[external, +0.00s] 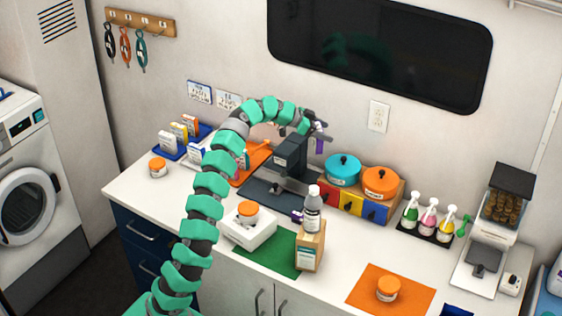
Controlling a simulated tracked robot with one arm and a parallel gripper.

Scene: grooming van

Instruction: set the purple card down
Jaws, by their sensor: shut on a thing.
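My gripper (317,128) is at the end of my green arm, raised above the back of the counter in front of the wall. It is shut on the purple card (320,146), which shows as a small, narrow upright strip hanging below the fingers. The card is clear of the counter, to the right of the top of a dark grey stand (290,158) and up and left of a turquoise pot (343,168). The fingertips are small and partly dark in this view.
Another small purple item (297,215) lies beside a bottle (312,210) on a cardboard-coloured box (310,247). An orange-lidded pot (381,183) stands right of the turquoise one. Bare counter (335,275) lies between the green mat (265,257) and orange mat (405,297).

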